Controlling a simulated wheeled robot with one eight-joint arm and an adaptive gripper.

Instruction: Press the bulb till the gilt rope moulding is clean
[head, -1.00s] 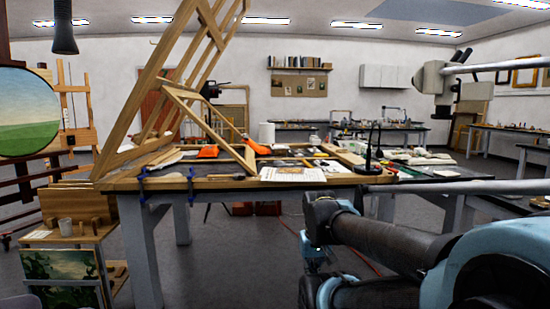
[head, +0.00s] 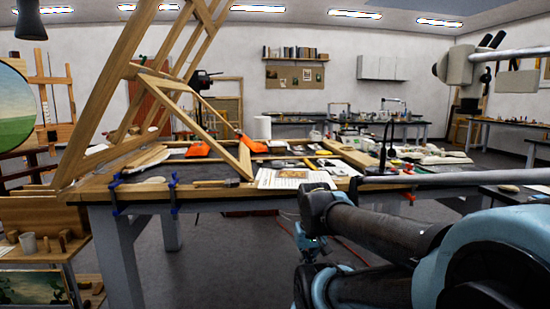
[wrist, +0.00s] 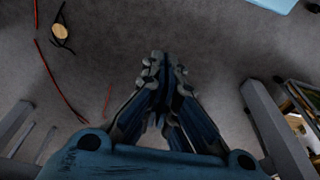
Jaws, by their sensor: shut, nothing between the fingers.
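My gripper (wrist: 164,62) points down over bare grey floor in the wrist view, shut and empty, with nothing close to its fingertips. In the head view my arm crosses the lower right, in front of the workbench (head: 150,193); the gripper end hangs low, below the bench top's front edge. I cannot make out the bulb or the gilt rope moulding for certain among the small items on the bench. A printed sheet (head: 292,180) lies near the bench's front edge.
Orange tools (head: 252,144), a white roll (head: 262,128) and a black lamp (head: 388,145) stand farther back. A low wooden stand (head: 40,240) is at the left. Red cable (wrist: 62,85) lies on the floor.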

